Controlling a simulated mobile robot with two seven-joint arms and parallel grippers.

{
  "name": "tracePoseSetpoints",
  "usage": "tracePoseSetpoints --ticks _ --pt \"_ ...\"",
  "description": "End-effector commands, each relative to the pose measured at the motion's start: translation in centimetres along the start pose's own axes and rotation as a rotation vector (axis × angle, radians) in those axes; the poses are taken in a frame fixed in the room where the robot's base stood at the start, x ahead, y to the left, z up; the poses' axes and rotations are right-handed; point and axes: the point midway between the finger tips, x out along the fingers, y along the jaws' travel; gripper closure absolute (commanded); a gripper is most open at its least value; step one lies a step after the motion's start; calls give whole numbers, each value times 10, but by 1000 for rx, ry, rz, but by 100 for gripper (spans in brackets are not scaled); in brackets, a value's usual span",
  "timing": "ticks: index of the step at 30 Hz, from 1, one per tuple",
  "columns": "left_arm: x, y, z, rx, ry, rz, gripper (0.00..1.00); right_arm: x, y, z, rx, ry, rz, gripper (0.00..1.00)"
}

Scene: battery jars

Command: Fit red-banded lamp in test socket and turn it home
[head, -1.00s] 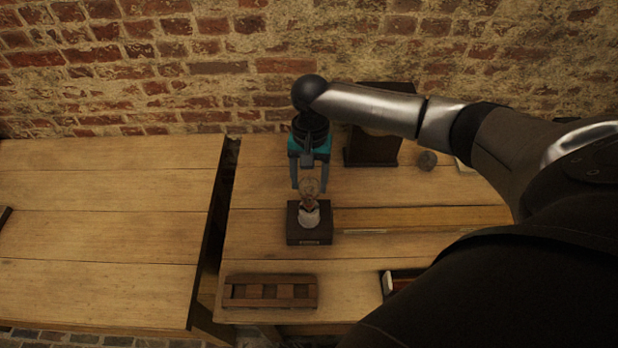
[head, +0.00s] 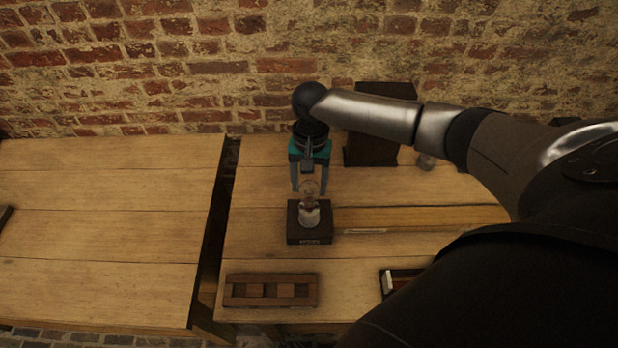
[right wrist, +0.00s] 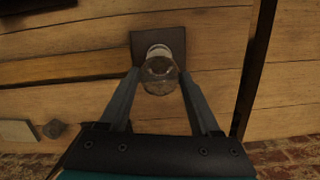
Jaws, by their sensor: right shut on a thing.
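The glass lamp (head: 309,190) stands upright over the pale round test socket (head: 309,217) on a dark square block (head: 293,232). My right gripper (head: 309,188) is above the block, pointing down, shut on the lamp's glass. In the right wrist view the lamp (right wrist: 159,82) sits between the two fingers, in line with the socket (right wrist: 159,50). I cannot make out the red band, nor whether the lamp's base is seated fully. My left gripper is not in view.
A dark wooden rack (head: 270,291) lies at the bench's front left. A wooden strip (head: 420,217) runs right from the block. A dark box (head: 372,150) stands behind, with a small round object (head: 425,161) beside it. A red-lined tray (head: 400,282) is front right. A gap splits the benches.

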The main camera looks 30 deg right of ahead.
Motion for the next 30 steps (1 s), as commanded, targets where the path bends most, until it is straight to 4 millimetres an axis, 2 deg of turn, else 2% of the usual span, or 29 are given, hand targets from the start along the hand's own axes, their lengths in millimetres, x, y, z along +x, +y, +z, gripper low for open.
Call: tracePoseSetpoints --ticks 10,30 --pt "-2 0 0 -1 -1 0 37 8 0 -1 0 -1 0 100" --pt "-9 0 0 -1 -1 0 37 9 0 -1 0 -1 0 100"
